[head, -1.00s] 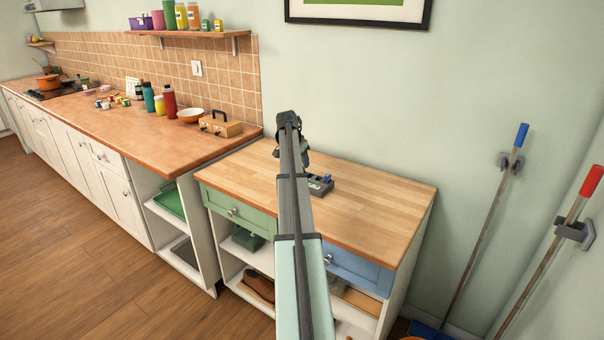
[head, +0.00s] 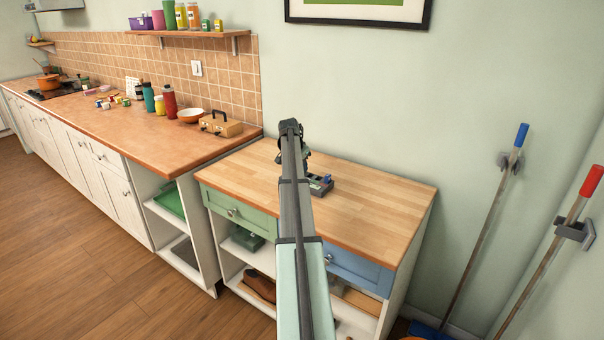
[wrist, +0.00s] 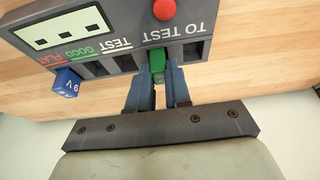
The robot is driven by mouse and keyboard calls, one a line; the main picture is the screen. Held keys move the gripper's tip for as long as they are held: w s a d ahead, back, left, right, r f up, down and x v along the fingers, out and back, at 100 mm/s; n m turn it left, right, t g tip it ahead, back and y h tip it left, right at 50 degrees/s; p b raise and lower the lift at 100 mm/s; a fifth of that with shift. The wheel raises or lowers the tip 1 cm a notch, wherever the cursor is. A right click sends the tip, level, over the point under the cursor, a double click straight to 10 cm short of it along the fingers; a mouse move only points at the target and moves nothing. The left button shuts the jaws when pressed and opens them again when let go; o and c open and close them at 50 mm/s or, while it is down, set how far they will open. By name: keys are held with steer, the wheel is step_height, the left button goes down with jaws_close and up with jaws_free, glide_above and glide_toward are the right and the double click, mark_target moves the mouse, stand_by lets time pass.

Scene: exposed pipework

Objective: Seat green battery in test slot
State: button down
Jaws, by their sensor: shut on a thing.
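The grey tester (wrist: 225,18) fills the top of the wrist view, upside down, with a display, a red button and labels FLAT, GOOD, TEST and TO TEST. My gripper (wrist: 157,85) is shut on the green battery (wrist: 157,62), its blue fingers on both sides. The battery overlaps the slotted edge near the TO TEST label, right of the TEST label in the picture. I cannot tell whether it is inside a slot or above it. The tester (head: 322,187) is partly hidden by my arm in the head view.
A blue 9V battery (wrist: 67,80) is at the tester's FLAT end. The tester stands on a wooden-topped cabinet (head: 385,205) with free room to the right. A counter (head: 130,130) with bottles and a toolbox (head: 220,125) is at the left. Brooms lean at the right wall.

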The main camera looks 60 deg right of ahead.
stand_by(0.3)
step_height(320, 180, up, 9)
steer(key=s+r, duration=0.1)
steer(key=s, duration=0.2)
glide_above(312, 176)
steer(key=a, duration=0.2)
steer(key=shift+s+f, duration=0.1)
steer(key=shift+f, duration=4.75)
steer(key=shift+f, duration=0.1)
steer(key=c, duration=1.1)
jaws_free()
